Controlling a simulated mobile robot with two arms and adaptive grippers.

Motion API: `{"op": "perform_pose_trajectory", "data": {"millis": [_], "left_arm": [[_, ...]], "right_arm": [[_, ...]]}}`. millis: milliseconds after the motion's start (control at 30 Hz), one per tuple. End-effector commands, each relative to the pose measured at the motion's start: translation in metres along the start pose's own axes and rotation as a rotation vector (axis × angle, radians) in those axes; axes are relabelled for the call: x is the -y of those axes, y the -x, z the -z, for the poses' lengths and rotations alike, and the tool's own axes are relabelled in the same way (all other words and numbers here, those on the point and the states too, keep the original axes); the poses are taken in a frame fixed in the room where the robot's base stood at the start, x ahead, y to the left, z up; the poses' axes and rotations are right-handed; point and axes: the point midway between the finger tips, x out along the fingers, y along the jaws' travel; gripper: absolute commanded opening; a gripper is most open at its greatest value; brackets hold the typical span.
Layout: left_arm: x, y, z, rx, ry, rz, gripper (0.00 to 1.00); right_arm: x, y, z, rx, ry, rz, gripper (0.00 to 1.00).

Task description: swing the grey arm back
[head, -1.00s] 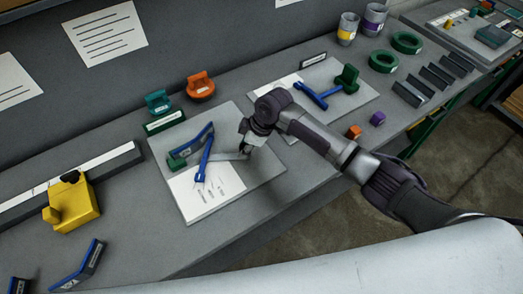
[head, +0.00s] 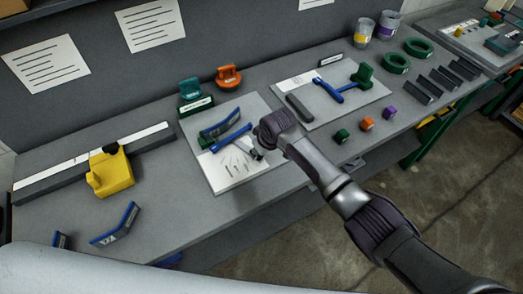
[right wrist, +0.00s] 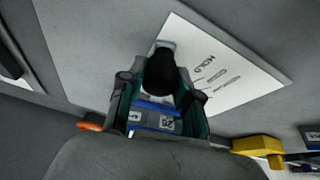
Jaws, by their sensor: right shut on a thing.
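The left board (head: 262,176) carries a blue-edged dark piece (head: 222,123), a blue bar (head: 231,138) lying roughly alongside it, and a printed white sheet (head: 232,168). My right gripper (head: 256,153) is low at the board's right side, next to the blue bar's end. In the right wrist view its fingers (right wrist: 162,92) are closed in around a black rounded knob (right wrist: 160,68) with a small grey tip beyond it, apparently the end of the grey arm. Most of the grey arm is hidden by my gripper. My left gripper is out of view.
A second board (head: 345,103) to the right holds a blue bar with a green block (head: 363,75) and a dark bar (head: 299,107). Small cubes (head: 367,124) sit near the bench's front edge. A yellow block (head: 110,172) stands on the left.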

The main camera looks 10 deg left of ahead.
Motion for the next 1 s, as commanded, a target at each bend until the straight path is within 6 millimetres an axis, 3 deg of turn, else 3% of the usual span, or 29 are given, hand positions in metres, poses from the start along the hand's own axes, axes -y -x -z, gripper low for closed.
{"op": "perform_pose_trajectory", "data": {"millis": [600,633,733,767,1000], "left_arm": [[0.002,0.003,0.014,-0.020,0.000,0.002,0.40],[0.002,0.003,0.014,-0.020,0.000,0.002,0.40],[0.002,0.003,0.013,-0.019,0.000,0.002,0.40],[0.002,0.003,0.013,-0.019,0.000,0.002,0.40],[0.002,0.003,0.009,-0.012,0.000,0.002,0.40]], "right_arm": [[0.002,-0.001,0.002,0.000,-0.037,-0.009,0.00],[0.002,-0.001,0.002,0.000,-0.037,-0.009,0.38],[0.002,-0.001,0.002,0.000,-0.036,-0.009,0.54],[0.001,-0.001,0.002,0.000,-0.036,-0.010,0.58],[0.000,-0.001,0.002,0.000,-0.035,-0.012,0.58]]}}
